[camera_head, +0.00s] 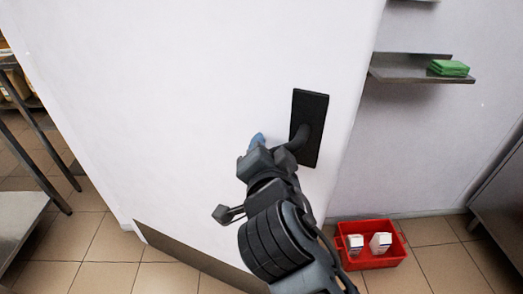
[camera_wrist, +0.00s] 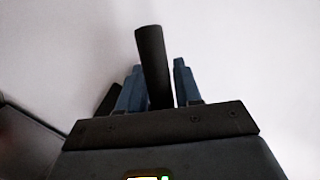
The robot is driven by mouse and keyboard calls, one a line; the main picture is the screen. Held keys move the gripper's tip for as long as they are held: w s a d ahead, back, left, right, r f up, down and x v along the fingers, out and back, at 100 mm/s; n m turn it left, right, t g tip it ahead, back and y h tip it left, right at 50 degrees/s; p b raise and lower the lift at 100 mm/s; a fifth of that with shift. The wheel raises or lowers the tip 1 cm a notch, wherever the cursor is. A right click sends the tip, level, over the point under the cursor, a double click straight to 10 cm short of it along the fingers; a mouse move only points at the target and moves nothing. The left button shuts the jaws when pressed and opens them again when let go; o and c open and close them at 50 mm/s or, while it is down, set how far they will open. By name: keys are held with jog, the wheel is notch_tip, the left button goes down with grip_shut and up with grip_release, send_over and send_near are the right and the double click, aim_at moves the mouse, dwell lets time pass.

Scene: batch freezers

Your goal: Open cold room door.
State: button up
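The white door panel (camera_head: 200,90) fills the middle of the head view, with a dark metal kick plate (camera_head: 190,258) along its bottom. It stands at an angle to the wall on the right. A black handle plate (camera_head: 311,110) with a lever is near its right edge. My gripper (camera_head: 257,142) is at the lever, left of the plate, and covers part of it. In the wrist view the dark handle bar (camera_wrist: 153,60) runs between my two blue fingers (camera_wrist: 156,88), which sit close on both sides. My gripper looks shut on it; exact contact is hard to see.
A red crate (camera_head: 341,238) with white cartons stands on the tiled floor right of the door. A wall shelf (camera_head: 400,72) holds green packs (camera_head: 448,68). Metal tables stand at the left (camera_head: 22,212) and right edges (camera_head: 505,190). Tiled floor in front is partly clear.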

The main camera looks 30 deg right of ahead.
jog(key=shift+o, duration=1.1)
jog(key=shift+a, duration=0.15)
jog(key=shift+s+a, duration=0.2)
jog(key=shift+s, duration=0.2)
jog(key=b+v, duration=0.1)
jog(key=v, duration=0.5)
jog(key=shift+s+b, duration=0.3)
jog(key=shift+s, duration=0.1)
jog(key=shift+a+r, duration=0.1)
jog(key=shift+a, duration=0.05)
jog(key=shift+c, duration=0.4)
